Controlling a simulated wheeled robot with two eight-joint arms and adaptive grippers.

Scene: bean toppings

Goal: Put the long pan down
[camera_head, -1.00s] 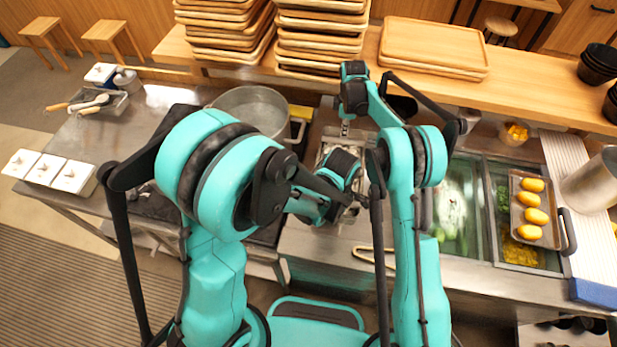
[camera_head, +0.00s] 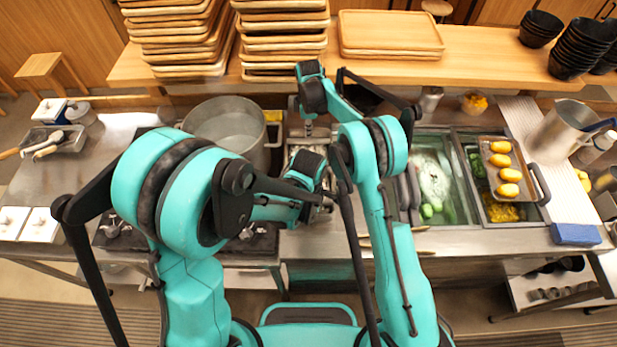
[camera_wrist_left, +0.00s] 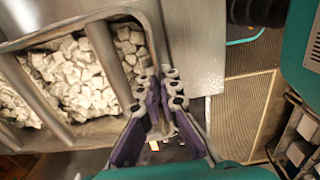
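I cannot identify the long pan with certainty. A rectangular metal pan (camera_head: 487,170) with a dark handle holds several yellow pieces at the right of the counter, apart from both grippers. My left gripper (camera_wrist_left: 160,78) has its purple fingers close together beside a metal-walled bed of pale chunks (camera_wrist_left: 75,75). A thin beige strip shows between the fingers; I cannot tell whether they grip it. In the head view the left gripper is mostly hidden near the counter's middle. My right gripper (camera_head: 308,128) points down over the middle of the counter; its fingers are too small to read.
A large pot (camera_head: 225,125) stands left of the grippers. Stacked wooden trays (camera_head: 285,40) and black bowls (camera_head: 580,48) stand on the back shelf. Sunken containers (camera_head: 435,175) lie right of my right arm. The counter at far left has some bare steel (camera_head: 95,165).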

